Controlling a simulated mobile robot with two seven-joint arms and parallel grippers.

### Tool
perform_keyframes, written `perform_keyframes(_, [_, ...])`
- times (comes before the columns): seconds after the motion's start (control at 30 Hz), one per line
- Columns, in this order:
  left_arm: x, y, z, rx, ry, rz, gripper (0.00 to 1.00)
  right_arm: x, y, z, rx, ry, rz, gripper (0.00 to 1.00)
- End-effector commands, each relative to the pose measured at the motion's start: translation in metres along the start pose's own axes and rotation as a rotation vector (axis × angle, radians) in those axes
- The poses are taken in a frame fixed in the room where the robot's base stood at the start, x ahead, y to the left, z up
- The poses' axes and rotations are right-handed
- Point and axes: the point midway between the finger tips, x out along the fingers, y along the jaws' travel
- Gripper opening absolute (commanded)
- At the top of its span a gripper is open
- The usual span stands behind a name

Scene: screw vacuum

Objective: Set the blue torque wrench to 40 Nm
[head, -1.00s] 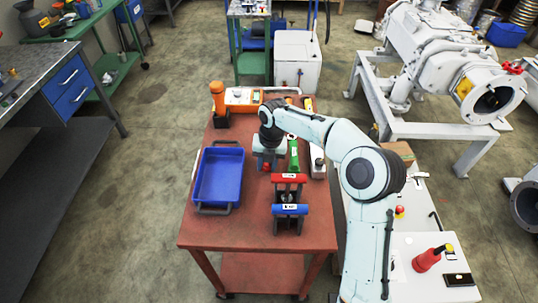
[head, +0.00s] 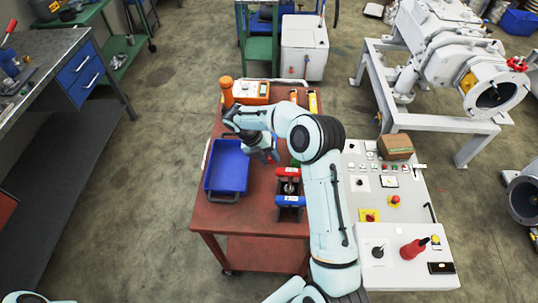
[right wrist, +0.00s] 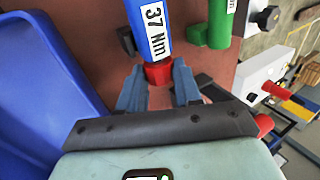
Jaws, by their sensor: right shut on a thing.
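The blue torque wrench (right wrist: 148,25) shows in the right wrist view with a white label reading 37 Nm. It has a red end piece (right wrist: 158,73). My right gripper (right wrist: 158,92) is shut on that red end, one finger on each side. In the head view my right gripper (head: 266,156) is low over the red table, just right of the blue tray, and the wrench is mostly hidden under my arm. A green wrench (right wrist: 210,22) lies beside the blue one, to its right in the wrist view. My left gripper is not in view.
The blue tray (head: 228,168) stands close on the left; its wall also fills the left of the wrist view (right wrist: 35,80). A dark stand with red (head: 287,172) and blue (head: 290,201) tops is in front. A control console (head: 385,200) is right of the red table (head: 222,222).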

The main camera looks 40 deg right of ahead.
Motion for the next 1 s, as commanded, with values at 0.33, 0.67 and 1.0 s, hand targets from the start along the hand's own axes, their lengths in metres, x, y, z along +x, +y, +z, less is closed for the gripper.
perform_keyframes(0.33, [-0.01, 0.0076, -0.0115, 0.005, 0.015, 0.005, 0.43, -0.0024, 0.0053, 0.0011, -0.002, -0.003, -0.164, 0.03])
perform_keyframes(0.67, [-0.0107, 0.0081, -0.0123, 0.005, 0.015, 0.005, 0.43, -0.0007, 0.0065, 0.001, 0.0, -0.002, -0.298, 0.03])
perform_keyframes(1.0, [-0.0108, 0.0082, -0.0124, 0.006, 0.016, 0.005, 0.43, -0.0001, 0.0061, 0.0006, 0.001, 0.001, -0.325, 0.03])
